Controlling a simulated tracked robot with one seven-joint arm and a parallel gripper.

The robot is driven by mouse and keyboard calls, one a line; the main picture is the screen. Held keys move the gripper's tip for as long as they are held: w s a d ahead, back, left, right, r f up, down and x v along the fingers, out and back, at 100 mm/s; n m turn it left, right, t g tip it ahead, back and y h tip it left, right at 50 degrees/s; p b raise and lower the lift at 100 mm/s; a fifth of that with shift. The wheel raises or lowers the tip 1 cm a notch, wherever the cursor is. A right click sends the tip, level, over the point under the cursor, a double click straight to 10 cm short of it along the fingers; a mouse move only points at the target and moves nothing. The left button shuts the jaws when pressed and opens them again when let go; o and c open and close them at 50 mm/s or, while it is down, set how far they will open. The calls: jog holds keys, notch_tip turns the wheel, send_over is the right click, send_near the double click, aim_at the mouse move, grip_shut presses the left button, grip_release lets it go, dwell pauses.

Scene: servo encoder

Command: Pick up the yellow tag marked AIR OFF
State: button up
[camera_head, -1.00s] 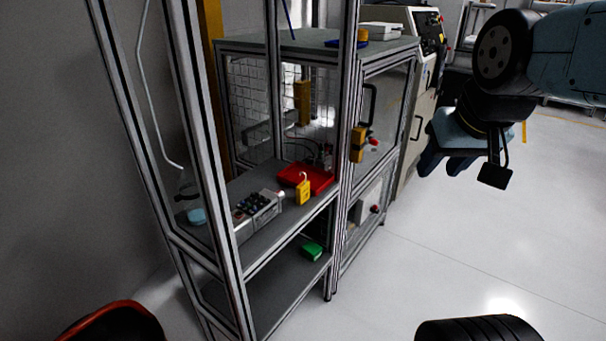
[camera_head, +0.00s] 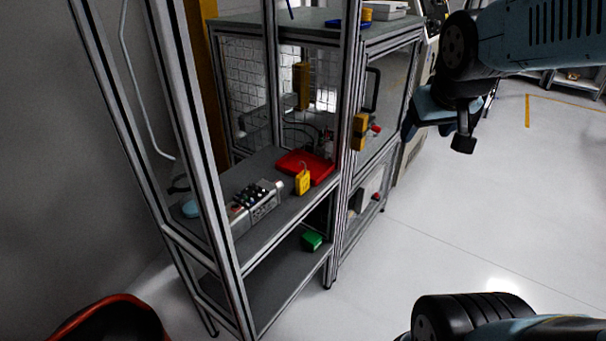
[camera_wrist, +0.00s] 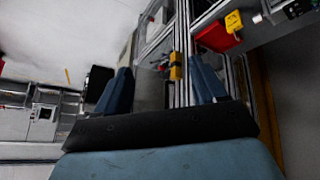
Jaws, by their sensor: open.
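The yellow tag (camera_head: 302,183) with a grey hook at its top stands at the front edge of the upper shelf, in front of a red tray. Its lettering is too small to read. In the wrist view the yellow tag (camera_wrist: 233,21) is at the upper right, beyond the right finger. My gripper (camera_head: 428,118) hangs in the air right of the shelf, well apart from the tag. In the wrist view my gripper (camera_wrist: 160,85) has its two blue fingers wide apart with nothing between them.
The red tray (camera_head: 318,170) lies behind the tag, and a grey box with dark knobs (camera_head: 258,203) sits left of it. Frame posts (camera_head: 345,150) border the shelf. A green block (camera_head: 312,241) is on the lower shelf. The floor (camera_head: 450,240) at right is clear.

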jog(key=w+a+f+n+t+y, duration=0.1)
jog(key=w+f+n+t, duration=0.15)
jog(key=w+f, duration=0.6)
jog(key=w+f+n+t+y, duration=0.1)
jog(key=w+f+n, duration=0.35)
jog(key=w, duration=0.75)
jog(key=n+y, duration=0.2)
jog(key=y, duration=1.1)
send_near(305, 180)
jog(key=shift+t, duration=0.45)
jog(key=x, duration=1.3)
jog(key=shift+s+f, duration=0.1)
jog(key=shift+f, duration=0.2)
jog(key=c, duration=0.7)
